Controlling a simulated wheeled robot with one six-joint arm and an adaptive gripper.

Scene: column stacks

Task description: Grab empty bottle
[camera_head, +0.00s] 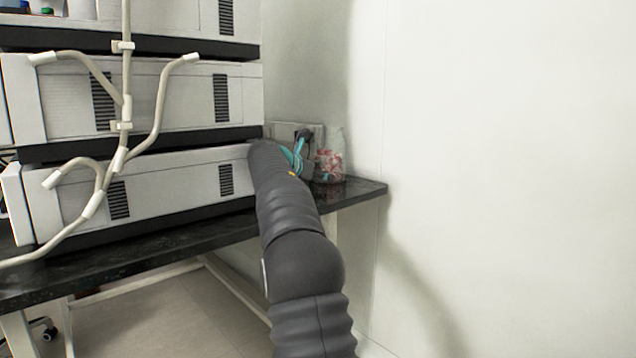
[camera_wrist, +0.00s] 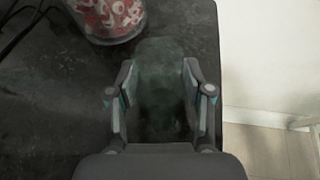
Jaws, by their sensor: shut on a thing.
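A clear, faintly greenish bottle (camera_wrist: 160,70) stands out dimly against the dark counter in the wrist view, between the two fingers of my gripper (camera_wrist: 160,100). My gripper is shut on this bottle, with a finger along each side. The bottle looks see-through, and its outline is hard to make out. In the head view my gripper (camera_head: 303,160) is at the far right end of the counter, mostly hidden behind my own arm. I cannot make out the held bottle clearly there.
A clear jar with red and white contents (camera_head: 330,166) stands close by on the black counter (camera_head: 358,190); it also shows in the wrist view (camera_wrist: 108,18). Stacked instruments (camera_head: 160,185) fill the left. The counter's right edge and a white wall are near.

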